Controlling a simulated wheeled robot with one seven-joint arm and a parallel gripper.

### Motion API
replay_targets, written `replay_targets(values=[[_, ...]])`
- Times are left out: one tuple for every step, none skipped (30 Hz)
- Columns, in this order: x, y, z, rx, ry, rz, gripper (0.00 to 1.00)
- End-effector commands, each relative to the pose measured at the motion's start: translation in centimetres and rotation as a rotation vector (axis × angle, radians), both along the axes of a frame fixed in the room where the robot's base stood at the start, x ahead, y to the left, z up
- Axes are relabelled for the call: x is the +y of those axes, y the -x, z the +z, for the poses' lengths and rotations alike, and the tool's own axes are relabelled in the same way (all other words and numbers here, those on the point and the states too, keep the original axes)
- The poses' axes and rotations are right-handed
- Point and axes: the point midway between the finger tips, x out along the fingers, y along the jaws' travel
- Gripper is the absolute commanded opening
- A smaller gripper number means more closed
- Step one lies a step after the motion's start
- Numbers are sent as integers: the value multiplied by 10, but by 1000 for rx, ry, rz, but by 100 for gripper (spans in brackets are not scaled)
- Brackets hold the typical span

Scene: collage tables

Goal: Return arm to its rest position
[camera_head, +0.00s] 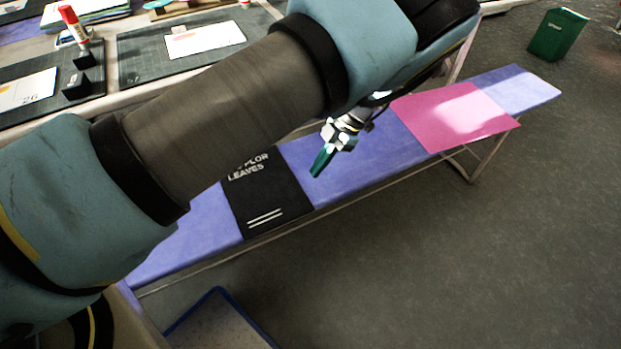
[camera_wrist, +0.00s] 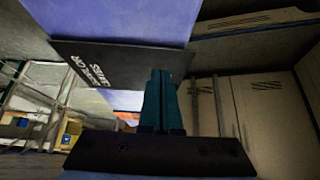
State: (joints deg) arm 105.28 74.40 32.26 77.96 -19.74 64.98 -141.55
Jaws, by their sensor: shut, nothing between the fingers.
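My gripper (camera_head: 321,162) hangs over the long blue-violet bench (camera_head: 345,165) in the head view, its teal fingers together and empty. My arm crosses the head view from lower left to upper middle and hides part of the bench and the tables behind. In the wrist view my gripper (camera_wrist: 161,75) points up the picture with its fingers closed. A black sheet with white lettering (camera_head: 268,205) lies across the bench left of my gripper; it also shows in the wrist view (camera_wrist: 130,68).
A pink sheet (camera_head: 450,115) lies on the bench at right. Behind the bench, a table carries dark cutting mats (camera_head: 140,50), a glue stick (camera_head: 72,25) and small black blocks (camera_head: 78,84). A green bin (camera_head: 557,35) stands far right. The grey floor (camera_head: 480,260) in front is largely clear.

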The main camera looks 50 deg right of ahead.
Motion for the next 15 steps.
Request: replay_targets(values=[[-7,2,8,1,3,-1,0],[-9,3,13,0,3,-2,0],[-13,5,19,1,3,-1,0],[-16,6,23,0,3,-2,0],[-18,7,27,0,2,-1,0],[-20,8,31,0,2,-1,0],[-22,9,34,0,2,-1,0],[-24,10,37,0,1,0,0],[-25,10,40,0,1,0,0],[-27,11,42,1,2,0,0],[-27,11,44,1,2,0,0],[-28,11,45,0,1,0,0],[-28,11,46,0,0,0,0],[-28,11,46,0,0,0,0],[-28,11,47,0,-1,0,0]])
